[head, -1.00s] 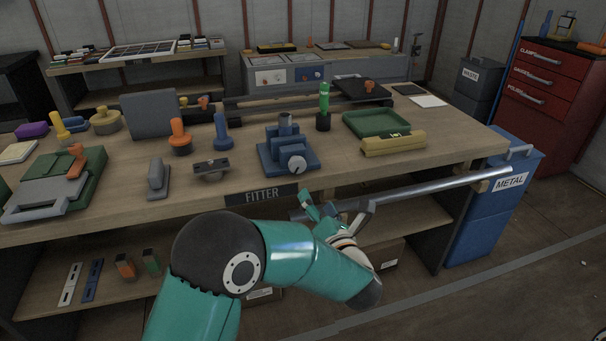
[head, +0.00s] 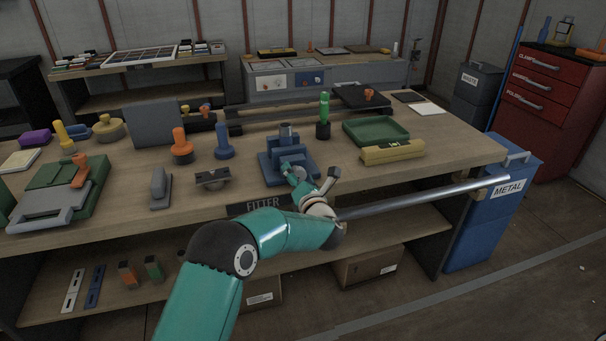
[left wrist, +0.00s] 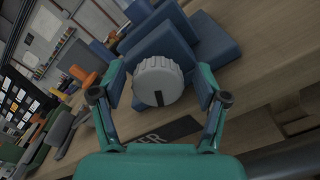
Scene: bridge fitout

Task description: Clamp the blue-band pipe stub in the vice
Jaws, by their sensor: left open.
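The blue vice (head: 270,172) stands near the front edge of the workbench. A short grey pipe stub (head: 285,131) stands upright in its top; a blue band cannot be made out clearly, nor whether the jaws grip it. The vice's round grey knob (left wrist: 157,80) with a dark mark faces me in the left wrist view. My left gripper (head: 312,174) is in front of the vice, partly covering the knob in the head view. In the left wrist view the open gripper (left wrist: 160,92) has one finger on each side of the knob; contact cannot be told. My right gripper is out of view.
A yellow level (head: 392,152) and a green tray (head: 375,131) lie right of the vice. A green-handled tool (head: 324,115) stands behind it. A blue stamp-like piece (head: 223,140) and a grey block (head: 212,178) are to its left. A long metal bar (head: 430,198) runs along the bench front.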

